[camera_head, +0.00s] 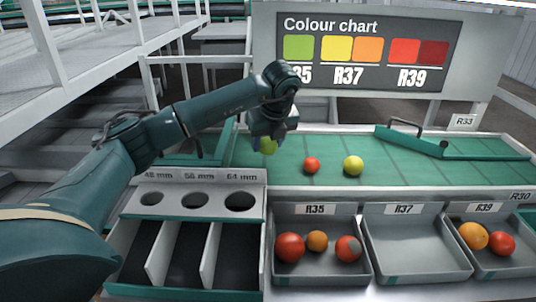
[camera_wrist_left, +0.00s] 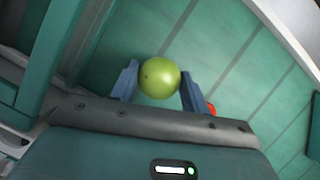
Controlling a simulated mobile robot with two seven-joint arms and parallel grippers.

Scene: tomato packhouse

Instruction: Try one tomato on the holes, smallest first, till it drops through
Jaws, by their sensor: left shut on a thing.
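My left gripper (camera_head: 268,138) is over the near left part of the green belt, shut on a green tomato (camera_head: 268,146). In the left wrist view the green tomato (camera_wrist_left: 159,78) sits between the two blue-grey fingers of the left gripper (camera_wrist_left: 160,88). The sizing board (camera_head: 165,205) stands at the front left, with a 48 mm hole (camera_head: 152,199), a 56 mm hole (camera_head: 195,200) and a 64 mm hole (camera_head: 240,201). The divided bin (camera_head: 208,255) below it looks empty. My right gripper does not show.
A red tomato (camera_head: 312,165) and a yellow-green tomato (camera_head: 353,166) lie on the belt (camera_head: 400,172). Tray R35 (camera_head: 320,276) holds several tomatoes, tray R37 (camera_head: 415,245) is empty, and tray R39 (camera_head: 495,268) holds two. A colour chart (camera_head: 362,50) stands behind.

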